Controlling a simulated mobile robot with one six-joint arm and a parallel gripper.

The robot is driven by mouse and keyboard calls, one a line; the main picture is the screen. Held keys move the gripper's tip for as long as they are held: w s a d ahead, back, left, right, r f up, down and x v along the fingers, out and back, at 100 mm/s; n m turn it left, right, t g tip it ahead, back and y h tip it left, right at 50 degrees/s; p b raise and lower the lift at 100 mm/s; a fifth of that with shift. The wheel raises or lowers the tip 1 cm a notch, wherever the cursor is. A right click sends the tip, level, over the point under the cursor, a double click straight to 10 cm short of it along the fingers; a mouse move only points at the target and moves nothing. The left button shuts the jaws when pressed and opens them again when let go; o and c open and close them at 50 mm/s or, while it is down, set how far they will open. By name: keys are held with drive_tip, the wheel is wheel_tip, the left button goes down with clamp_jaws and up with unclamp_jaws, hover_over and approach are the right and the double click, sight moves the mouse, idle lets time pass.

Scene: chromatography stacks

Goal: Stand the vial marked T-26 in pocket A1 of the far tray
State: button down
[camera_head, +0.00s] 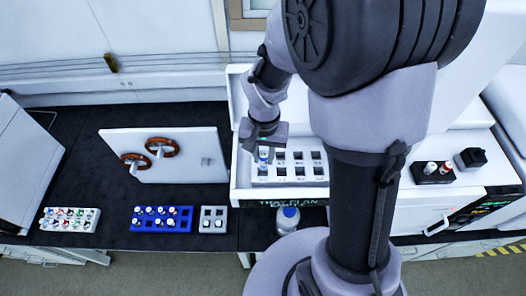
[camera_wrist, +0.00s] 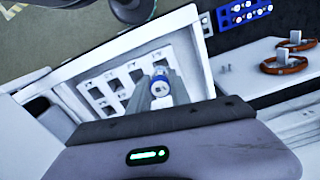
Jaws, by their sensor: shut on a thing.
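My gripper (camera_head: 264,147) is shut on a vial (camera_head: 263,156) with a blue-rimmed white cap. In the wrist view the vial (camera_wrist: 160,87) stands between the two fingers (camera_wrist: 160,95), cap towards the camera. Its marking cannot be read. A white tray (camera_head: 291,174) with two rows of square dark pockets sits in a white open drawer (camera_head: 237,195). The vial is at the tray's back left corner in the head view. I cannot tell whether its base is inside a pocket or above it. The tray also shows in the wrist view (camera_wrist: 108,78); its other visible pockets look empty.
A blue rack of vials (camera_head: 162,226), a small white tray (camera_head: 213,228) and a rack with coloured caps (camera_head: 70,226) stand along the bench front. A white panel with brown rings (camera_head: 195,165) is left of the drawer. A blue-capped bottle (camera_head: 288,223) stands in front.

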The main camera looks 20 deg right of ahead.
sight(263, 165)
drive_tip(key=f, duration=0.1)
drive_tip(key=f+b, duration=0.1)
drive_tip(key=f, duration=0.1)
drive_tip(key=shift+w+a, duration=0.1)
drive_tip(key=shift+w, duration=0.25)
drive_tip(key=shift+s+r, duration=0.1)
drive_tip(key=shift+s, duration=0.1)
drive_tip(key=shift+w+b, duration=0.25)
drive_tip(key=shift+b, duration=0.05)
drive_tip(key=shift+s, duration=0.2)
drive_tip(key=shift+f+b, duration=1.35)
drive_tip(key=shift+b, duration=0.1)
drive_tip(key=shift+f, duration=0.1)
